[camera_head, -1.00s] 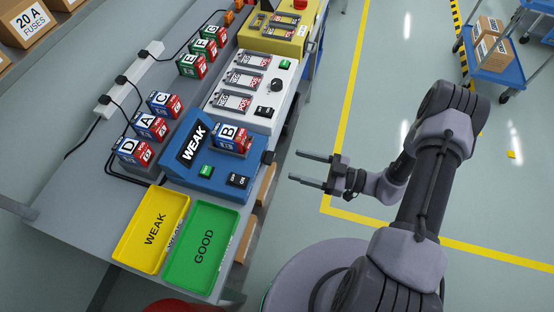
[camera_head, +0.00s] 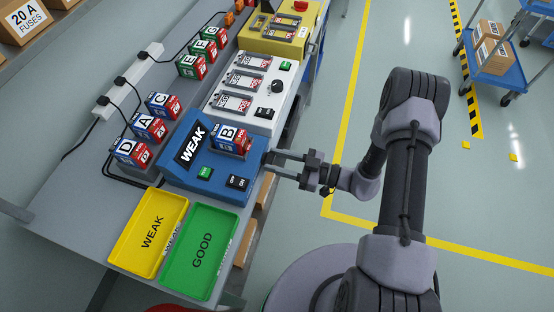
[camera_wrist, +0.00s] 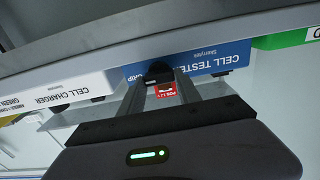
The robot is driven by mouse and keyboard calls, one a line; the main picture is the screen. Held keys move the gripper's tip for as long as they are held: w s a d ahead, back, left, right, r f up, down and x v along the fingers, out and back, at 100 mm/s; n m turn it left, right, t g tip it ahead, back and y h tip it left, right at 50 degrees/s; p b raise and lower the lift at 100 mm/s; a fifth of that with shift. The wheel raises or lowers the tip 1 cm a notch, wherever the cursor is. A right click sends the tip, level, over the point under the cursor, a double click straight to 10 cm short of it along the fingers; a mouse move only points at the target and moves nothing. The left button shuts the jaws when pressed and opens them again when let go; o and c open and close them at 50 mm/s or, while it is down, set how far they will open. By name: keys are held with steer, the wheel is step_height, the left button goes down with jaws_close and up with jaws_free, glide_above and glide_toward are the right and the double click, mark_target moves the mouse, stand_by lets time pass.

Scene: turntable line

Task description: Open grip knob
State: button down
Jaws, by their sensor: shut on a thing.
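The blue cell tester (camera_head: 185,165) stands on the bench, with a screen reading WEAK and cell B (camera_head: 231,140) seated in it. A small black grip knob (camera_wrist: 158,71) sticks out of the tester's front side, above a small red label, in the wrist view. My gripper (camera_head: 269,162) reaches in from the right at the tester's right side. Its two fingers are shut on the knob, one on each side. The fingers hide part of the knob in the head view.
A yellow WEAK tray (camera_head: 128,264) and a green GOOD tray (camera_head: 179,285) lie in front of the tester. The white cell charger (camera_head: 244,116) stands behind it. Cells D, A and C are at left.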

steer(key=shift+n, duration=0.3)
steer(key=shift+s+n+p, duration=0.1)
steer(key=shift+n+p, duration=0.5)
steer(key=shift+n, duration=2)
steer(key=c, duration=0.8)
jaws_free()
steer(key=shift+c, duration=0.2)
